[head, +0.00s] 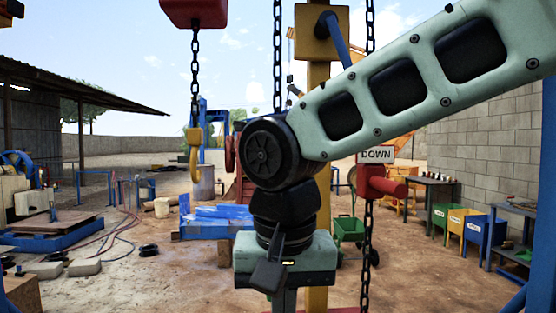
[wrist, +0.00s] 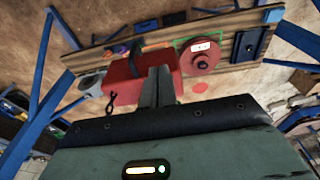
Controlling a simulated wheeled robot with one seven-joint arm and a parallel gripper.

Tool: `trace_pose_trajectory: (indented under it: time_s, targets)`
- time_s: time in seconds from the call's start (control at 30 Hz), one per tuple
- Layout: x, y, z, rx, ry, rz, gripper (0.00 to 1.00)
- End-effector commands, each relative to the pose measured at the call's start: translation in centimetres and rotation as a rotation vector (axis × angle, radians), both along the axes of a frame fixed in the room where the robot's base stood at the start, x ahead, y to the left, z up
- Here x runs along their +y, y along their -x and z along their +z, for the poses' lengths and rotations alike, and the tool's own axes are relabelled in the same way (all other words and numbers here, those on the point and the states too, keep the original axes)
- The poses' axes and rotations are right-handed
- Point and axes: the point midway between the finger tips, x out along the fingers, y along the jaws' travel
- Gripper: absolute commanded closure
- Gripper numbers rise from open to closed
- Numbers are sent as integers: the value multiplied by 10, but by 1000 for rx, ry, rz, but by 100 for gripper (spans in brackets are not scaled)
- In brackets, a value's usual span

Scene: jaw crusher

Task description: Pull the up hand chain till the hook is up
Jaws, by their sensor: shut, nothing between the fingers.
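A yellow hook (head: 194,150) hangs on a dark load chain (head: 195,70) below a red hoist block (head: 194,12) at the upper left. A hand chain (head: 277,45) hangs left of the yellow post (head: 319,80) and passes out of sight behind my arm; no UP label shows. Another hand chain (head: 367,235) hangs on the right by the white DOWN sign (head: 376,155). My gripper (head: 284,301) points down in front of the post, partly cut off by the lower edge. In the wrist view its fingers (wrist: 157,82) are together and empty, with no chain between them.
Below the fingers lie a red block (wrist: 125,82) and a board with a round red part (wrist: 202,56). Behind stand a blue machine base (head: 215,222), a green cart (head: 348,229) and coloured bins (head: 463,230). Open dirt ground lies left of the post.

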Motion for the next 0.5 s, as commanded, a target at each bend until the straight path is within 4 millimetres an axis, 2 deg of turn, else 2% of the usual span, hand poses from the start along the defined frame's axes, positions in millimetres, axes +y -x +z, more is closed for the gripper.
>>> trace_pose_trajectory:
  time_s: [0.33, 0.5]
  targets:
    - [0, 1, 2, -1, 0, 0, 100]
    - [0, 10, 16, -2, -1, 2, 100]
